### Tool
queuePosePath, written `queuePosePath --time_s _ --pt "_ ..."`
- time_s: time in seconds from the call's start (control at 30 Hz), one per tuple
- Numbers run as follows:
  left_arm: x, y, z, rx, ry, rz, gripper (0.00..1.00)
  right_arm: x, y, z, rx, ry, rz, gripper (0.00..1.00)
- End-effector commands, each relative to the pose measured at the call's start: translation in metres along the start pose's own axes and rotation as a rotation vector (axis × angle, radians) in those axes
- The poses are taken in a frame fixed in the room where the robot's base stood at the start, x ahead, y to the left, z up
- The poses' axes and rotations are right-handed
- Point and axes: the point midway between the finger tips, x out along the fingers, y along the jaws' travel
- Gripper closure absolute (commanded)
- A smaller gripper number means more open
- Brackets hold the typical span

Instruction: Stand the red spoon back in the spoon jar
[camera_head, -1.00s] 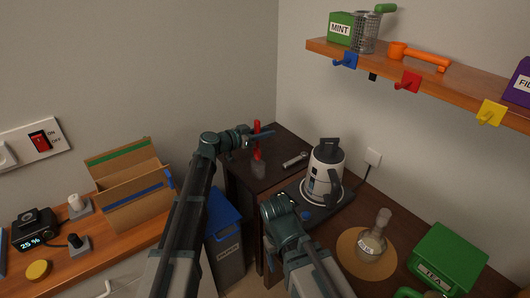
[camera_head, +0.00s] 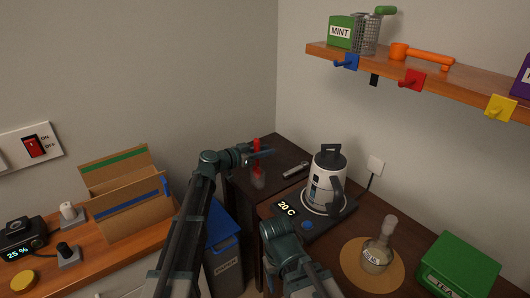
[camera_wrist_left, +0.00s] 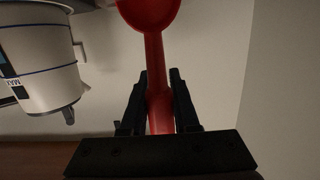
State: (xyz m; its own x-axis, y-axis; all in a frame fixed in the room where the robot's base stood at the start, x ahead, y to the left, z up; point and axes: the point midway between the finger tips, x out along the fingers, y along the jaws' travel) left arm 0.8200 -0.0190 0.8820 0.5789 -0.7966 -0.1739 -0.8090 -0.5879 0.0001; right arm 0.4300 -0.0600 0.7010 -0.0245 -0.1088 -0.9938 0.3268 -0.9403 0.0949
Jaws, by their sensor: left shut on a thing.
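The red spoon (camera_head: 257,145) is upright in my left gripper (camera_head: 262,154) over the dark counter at the back. In the left wrist view, the spoon's handle (camera_wrist_left: 154,75) is between the two shut fingers (camera_wrist_left: 157,105), with its round bowl at the top edge. A small see-through jar (camera_head: 258,181) stands on the counter at the spoon's lower end. I cannot tell whether the spoon's tip is inside it or just above or in front. My right gripper (camera_head: 272,228) is in front of the kettle base; its fingers do not show clearly.
A white kettle (camera_head: 327,180) stands on a base reading 20 C, right of the jar. A metal object (camera_head: 295,170) lies between them. A glass flask (camera_head: 378,255) stands on a round mat, beside a green tea box (camera_head: 459,264). A shelf (camera_head: 430,75) with hooks hangs above.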

Motion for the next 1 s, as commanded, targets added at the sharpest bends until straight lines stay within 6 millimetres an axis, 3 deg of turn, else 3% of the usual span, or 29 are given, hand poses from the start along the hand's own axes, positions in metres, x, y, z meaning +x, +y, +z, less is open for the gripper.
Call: queuePosePath --time_s 0.43,0.47,0.6,1.0 --pt "0.0019 0.0 0.0106 0.0 0.0 0.0 1.0 0.0107 -0.001 -0.0006 0.0 0.0 0.0 0.31" --pt "0.0019 0.0 0.0106 0.0 0.0 0.0 0.67 0.0107 -0.001 -0.0006 0.0 0.0 0.0 0.31" --pt "0.0018 0.0 0.0106 0.0 0.0 0.0 0.42 0.0107 -0.001 -0.0006 0.0 0.0 0.0 0.31" --pt "0.0013 0.0 0.0076 0.0 0.0 0.0 0.41 0.0077 -0.0007 -0.0004 0.0 0.0 0.0 0.31"
